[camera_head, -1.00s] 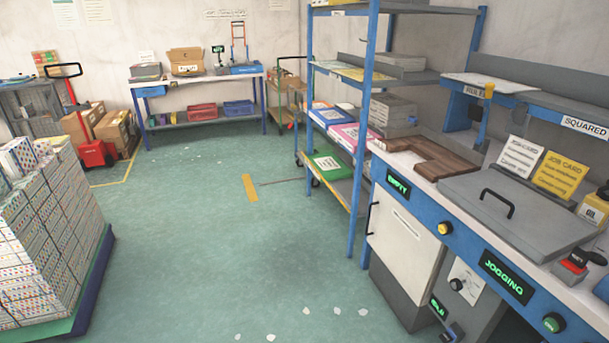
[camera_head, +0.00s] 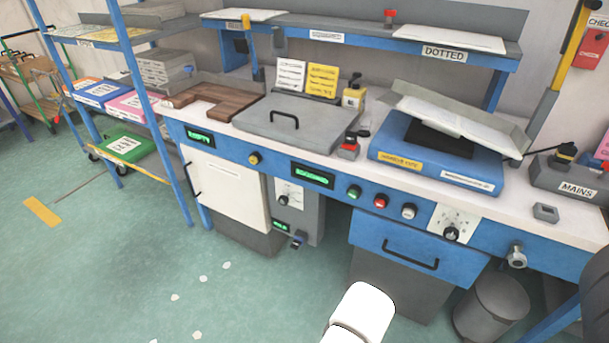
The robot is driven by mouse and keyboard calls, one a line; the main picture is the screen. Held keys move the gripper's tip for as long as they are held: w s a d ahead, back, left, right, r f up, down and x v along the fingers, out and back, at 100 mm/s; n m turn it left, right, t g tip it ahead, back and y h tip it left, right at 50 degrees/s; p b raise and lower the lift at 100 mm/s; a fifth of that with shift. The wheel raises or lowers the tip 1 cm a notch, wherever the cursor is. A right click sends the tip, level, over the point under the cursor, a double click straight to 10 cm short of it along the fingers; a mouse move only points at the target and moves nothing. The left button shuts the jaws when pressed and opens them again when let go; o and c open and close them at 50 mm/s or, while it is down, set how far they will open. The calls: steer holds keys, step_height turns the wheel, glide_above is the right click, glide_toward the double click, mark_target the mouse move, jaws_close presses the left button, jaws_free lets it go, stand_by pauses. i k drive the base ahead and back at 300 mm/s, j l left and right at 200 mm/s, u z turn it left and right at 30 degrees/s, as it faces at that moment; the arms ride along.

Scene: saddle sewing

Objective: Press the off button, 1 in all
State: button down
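The blue front panel of the workbench (camera_head: 330,203) carries a row of round buttons. A green button (camera_head: 354,192), a red button (camera_head: 380,201) and a white button (camera_head: 408,210) sit side by side right of a green-lit display (camera_head: 312,175). A yellow button (camera_head: 254,158) sits further left, beside another lit display (camera_head: 200,136). I cannot read a label naming any of them as off. A white rounded part of my arm shows at the bottom centre, below the panel and apart from the buttons. My gripper is not in view.
A blue drawer (camera_head: 410,255) with a black handle is below the buttons. A grey bin (camera_head: 490,305) stands at lower right. A white cabinet door (camera_head: 225,190) is at left. A box marked MAINS (camera_head: 572,182) sits on the benchtop. The floor (camera_head: 120,270) at left is open.

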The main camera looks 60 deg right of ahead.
mark_target(379, 203)
steer(key=z, duration=1.35)
steer(key=i, duration=0.05)
